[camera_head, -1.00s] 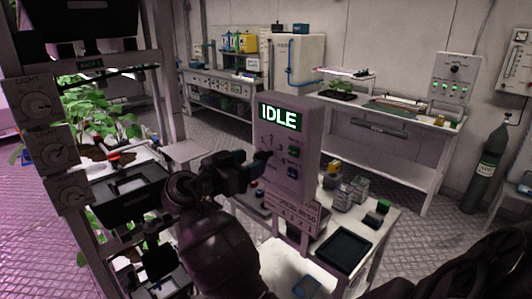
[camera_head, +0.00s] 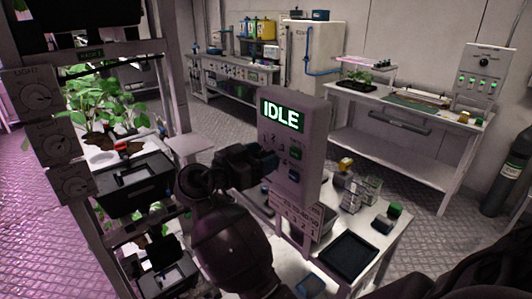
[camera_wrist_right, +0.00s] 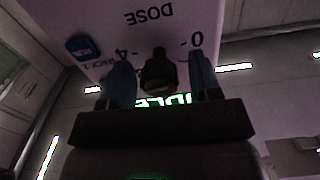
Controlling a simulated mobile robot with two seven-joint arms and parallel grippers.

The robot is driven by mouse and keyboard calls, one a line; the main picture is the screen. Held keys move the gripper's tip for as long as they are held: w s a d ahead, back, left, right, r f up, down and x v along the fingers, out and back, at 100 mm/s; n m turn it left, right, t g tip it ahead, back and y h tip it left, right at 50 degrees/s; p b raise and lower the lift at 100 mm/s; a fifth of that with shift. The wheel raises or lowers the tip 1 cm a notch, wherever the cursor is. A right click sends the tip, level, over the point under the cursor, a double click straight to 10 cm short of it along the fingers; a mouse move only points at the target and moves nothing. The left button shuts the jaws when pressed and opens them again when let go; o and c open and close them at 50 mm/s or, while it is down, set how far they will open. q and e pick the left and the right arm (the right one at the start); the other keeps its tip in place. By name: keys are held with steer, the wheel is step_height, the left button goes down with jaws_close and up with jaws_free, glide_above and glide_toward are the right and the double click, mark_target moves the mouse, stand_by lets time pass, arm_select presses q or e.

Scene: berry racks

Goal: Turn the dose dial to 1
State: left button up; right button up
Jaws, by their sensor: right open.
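The grey control box (camera_head: 308,140) stands in the middle of the head view, with a lit screen (camera_head: 282,115) reading IDLE. The dose dial (camera_wrist_right: 157,72) is a dark knob below the word DOSE in the upside-down right wrist view. My right gripper (camera_wrist_right: 160,85) is open, with one finger on each side of the dial. Whether the fingers touch it is unclear. In the head view my right gripper (camera_head: 262,163) is at the box's face and hides the dial, so its setting cannot be read. My left gripper is not in view.
A white bench (camera_head: 385,222) under the box carries a black tray (camera_head: 348,257) and small containers. A rack with plants and LIGHT knobs (camera_head: 37,92) stands at left. Open floor lies behind.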

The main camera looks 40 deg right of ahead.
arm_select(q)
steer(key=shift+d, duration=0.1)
arm_select(e)
steer(key=shift+d, duration=0.1)
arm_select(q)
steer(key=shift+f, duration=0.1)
